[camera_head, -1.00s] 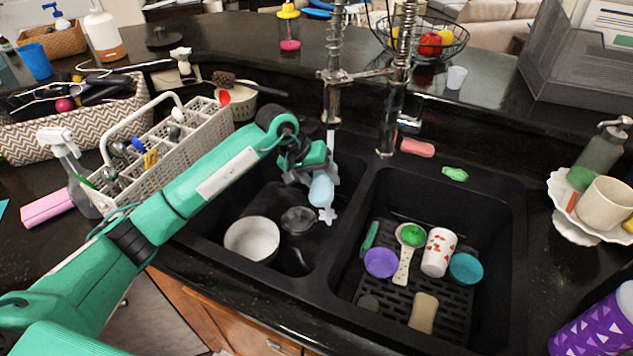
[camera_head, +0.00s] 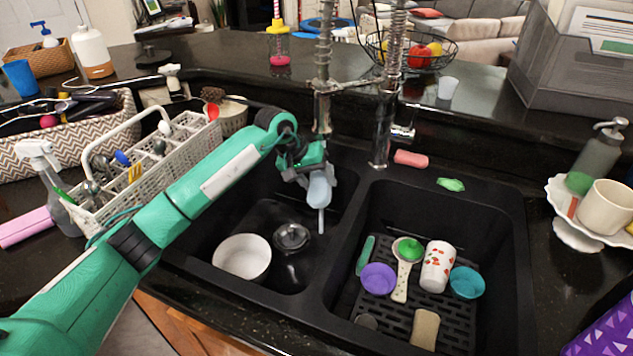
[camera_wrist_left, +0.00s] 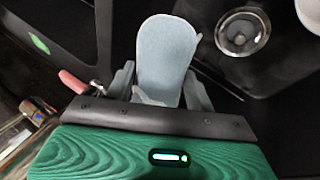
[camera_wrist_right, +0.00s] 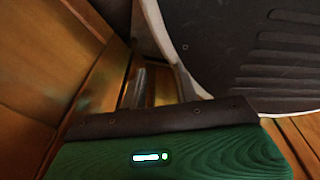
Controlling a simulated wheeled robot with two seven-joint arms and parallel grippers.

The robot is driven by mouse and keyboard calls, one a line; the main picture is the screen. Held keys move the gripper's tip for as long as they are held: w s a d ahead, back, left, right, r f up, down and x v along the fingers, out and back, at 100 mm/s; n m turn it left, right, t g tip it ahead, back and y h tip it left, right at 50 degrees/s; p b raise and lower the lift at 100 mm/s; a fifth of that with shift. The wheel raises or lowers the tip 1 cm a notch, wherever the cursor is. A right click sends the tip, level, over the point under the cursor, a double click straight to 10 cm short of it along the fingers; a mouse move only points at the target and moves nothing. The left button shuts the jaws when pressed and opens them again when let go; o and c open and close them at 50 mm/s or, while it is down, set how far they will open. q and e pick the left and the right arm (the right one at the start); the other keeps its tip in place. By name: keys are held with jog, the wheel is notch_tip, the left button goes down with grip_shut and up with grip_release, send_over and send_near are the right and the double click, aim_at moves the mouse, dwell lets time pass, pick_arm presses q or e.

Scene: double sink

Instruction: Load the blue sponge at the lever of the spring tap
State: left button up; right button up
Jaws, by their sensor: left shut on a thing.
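The pale blue sponge (camera_head: 319,190) is held over the left sink basin, and it fills the middle of the left wrist view (camera_wrist_left: 165,50). My left gripper (camera_head: 311,173) is shut on it, with a finger on each side in the wrist view. A thin pale streak, which looks like water, hangs below the sponge. The spring tap (camera_head: 383,120) stands behind the sinks, right of and beyond the gripper.
A white bowl (camera_head: 241,257) and a round drain strainer (camera_head: 291,237) are in the left basin. The right basin holds cups, a spoon and a tan sponge (camera_head: 424,328). A pink sponge (camera_head: 411,158) and a green scrubber (camera_head: 451,184) lie on the sink's back edge. A cutlery basket (camera_head: 160,165) stands left.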

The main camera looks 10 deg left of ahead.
aim_at(316, 197)
dwell(0.4)
pick_arm(q)
jog(key=shift+s+b, duration=0.3)
jog(key=shift+s, duration=2.05)
jog(key=shift+s+a+b, duration=0.2)
jog(key=shift+s+b, duration=0.2)
jog(key=shift+s, duration=1.35)
